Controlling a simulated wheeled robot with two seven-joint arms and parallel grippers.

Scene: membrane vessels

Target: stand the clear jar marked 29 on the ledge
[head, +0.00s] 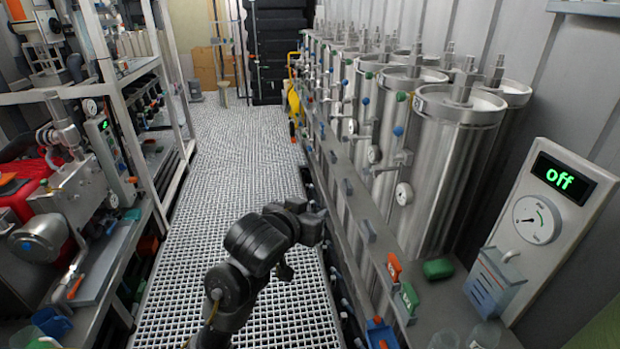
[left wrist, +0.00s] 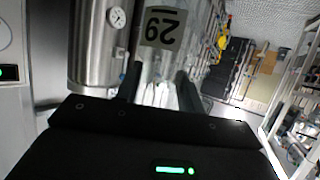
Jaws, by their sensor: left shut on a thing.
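The clear jar marked 29 (left wrist: 160,55) shows in the left wrist view, its grey label upside down in the picture. My left gripper (left wrist: 158,88) is shut on it, with one dark finger on each side. In the head view my left gripper (head: 312,228) is above the grating floor, left of the ledge. The jar is not discernible there. The grey ledge (head: 455,318) runs along the foot of the steel vessels, at the right of the head view. The held jar appears clear of any support. My right gripper is not in view.
An orange piece (head: 394,267), a green block (head: 438,269) and a blue box (head: 494,283) are on or beside the ledge. Clear vessels (head: 486,335) stand at its near end. Steel vessels (head: 445,165) with gauges line its back. The grating aisle (head: 215,200) is open.

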